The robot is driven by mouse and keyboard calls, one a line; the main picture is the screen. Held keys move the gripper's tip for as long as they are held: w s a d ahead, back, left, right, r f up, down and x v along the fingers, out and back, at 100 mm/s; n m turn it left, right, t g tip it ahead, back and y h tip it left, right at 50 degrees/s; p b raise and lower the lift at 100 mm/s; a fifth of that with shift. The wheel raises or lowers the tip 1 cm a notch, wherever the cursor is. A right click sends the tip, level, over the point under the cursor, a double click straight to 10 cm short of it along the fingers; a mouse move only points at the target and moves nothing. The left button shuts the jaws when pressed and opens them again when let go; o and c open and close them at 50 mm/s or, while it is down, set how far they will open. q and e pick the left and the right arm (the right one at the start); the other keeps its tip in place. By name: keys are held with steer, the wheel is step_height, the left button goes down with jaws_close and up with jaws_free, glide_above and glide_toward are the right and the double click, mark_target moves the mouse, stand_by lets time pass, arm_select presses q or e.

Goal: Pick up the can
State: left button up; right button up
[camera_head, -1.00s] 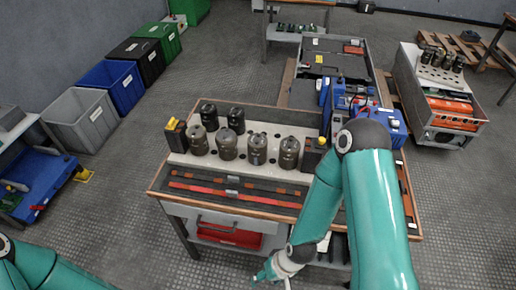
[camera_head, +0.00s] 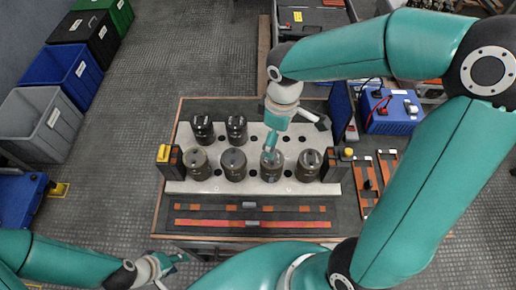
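Several dark cylindrical cans stand upright in a white perforated rack (camera_head: 180,187) on the bench, two in the back row and several in front. My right gripper (camera_head: 270,155) points down at the top of a front-row can (camera_head: 271,169), third from the left. Its fingertips overlap that can's top; I cannot tell whether they touch it or are open or shut. Other front cans are at the left (camera_head: 196,164), second (camera_head: 233,165) and far right (camera_head: 307,166). My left gripper (camera_head: 180,258) is low at the left, near the bench's front edge and away from the cans; its opening is unclear.
Yellow-topped black blocks (camera_head: 170,160) flank the rack. Red-striped bars (camera_head: 250,223) lie in front of it. A blue device (camera_head: 390,112) with cables stands at the right. Blue (camera_head: 62,72) and grey (camera_head: 42,124) bins stand on the floor at the left.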

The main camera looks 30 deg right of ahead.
mark_target(271, 165)
steer(key=f, duration=1.1)
steer(key=shift+w+d+b, duration=0.1)
steer(key=shift+w+b, duration=0.25)
steer(key=shift+w+a+f, duration=0.1)
steer(key=shift+a+f, duration=0.05)
steer(key=shift+f, duration=1.2)
steer(key=shift+w+a+f, duration=0.1)
steer(key=shift+f, duration=1.2)
steer(key=c, duration=1.6)
